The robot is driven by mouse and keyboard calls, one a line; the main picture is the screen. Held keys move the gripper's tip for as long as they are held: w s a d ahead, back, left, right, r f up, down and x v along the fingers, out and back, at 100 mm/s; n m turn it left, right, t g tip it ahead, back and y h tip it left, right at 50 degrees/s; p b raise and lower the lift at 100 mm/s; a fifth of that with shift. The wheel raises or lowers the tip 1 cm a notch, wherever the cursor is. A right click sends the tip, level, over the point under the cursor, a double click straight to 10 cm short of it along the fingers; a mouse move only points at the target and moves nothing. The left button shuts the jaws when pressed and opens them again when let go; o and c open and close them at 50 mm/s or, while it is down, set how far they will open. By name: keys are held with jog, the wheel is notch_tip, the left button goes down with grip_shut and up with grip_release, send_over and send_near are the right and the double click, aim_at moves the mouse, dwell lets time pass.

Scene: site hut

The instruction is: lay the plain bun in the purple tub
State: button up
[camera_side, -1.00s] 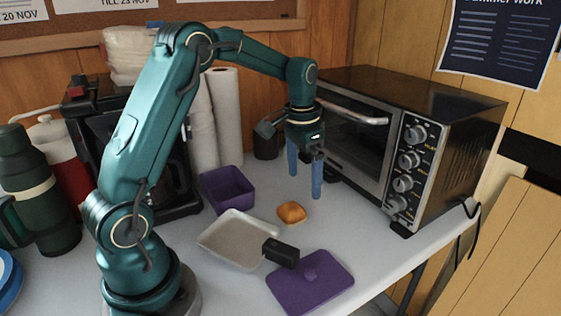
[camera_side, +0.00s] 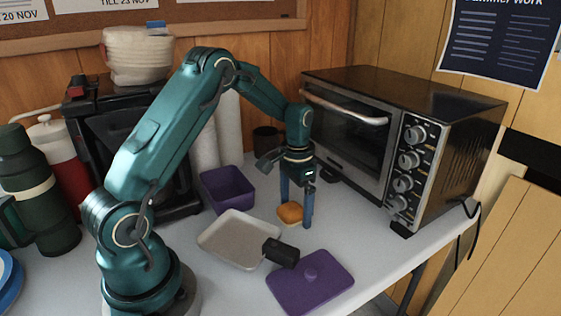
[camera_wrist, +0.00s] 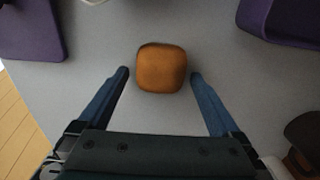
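The plain bun (camera_side: 290,213) is a small orange-brown rounded block on the white table. It also shows in the wrist view (camera_wrist: 161,68), just ahead of and between the fingertips. My gripper (camera_side: 296,220) is low over it, its blue fingers apart, one on either side of the bun. In the wrist view the open fingers (camera_wrist: 160,76) show a gap to the bun on both sides. The purple tub (camera_side: 228,189) stands open and upright, left of and behind the bun. Part of it shows at the top right of the wrist view (camera_wrist: 285,38).
A purple lid (camera_side: 310,284) lies flat at the front, also in the wrist view (camera_wrist: 28,30). A pale tray (camera_side: 232,250) with a black block (camera_side: 281,253) at its right side lies left of the bun. A toaster oven (camera_side: 400,140) stands to the right.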

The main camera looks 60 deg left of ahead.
jog(key=c, duration=1.4)
jog(key=shift+r, duration=0.15)
jog(key=shift+r, duration=0.5)
notch_tip(320, 180, up, 3)
jog(key=shift+f, duration=0.1)
jog(key=s+a+r, duration=0.7)
jog(key=s+a, duration=0.1)
notch_tip(320, 180, up, 6)
jog(key=m, duration=0.1)
send_over(296, 203)
jog(key=s+d, duration=0.7)
jog(key=d, duration=0.2)
jog(key=shift+s+a+n, duration=0.3)
jog(key=shift+s+n, duration=0.2)
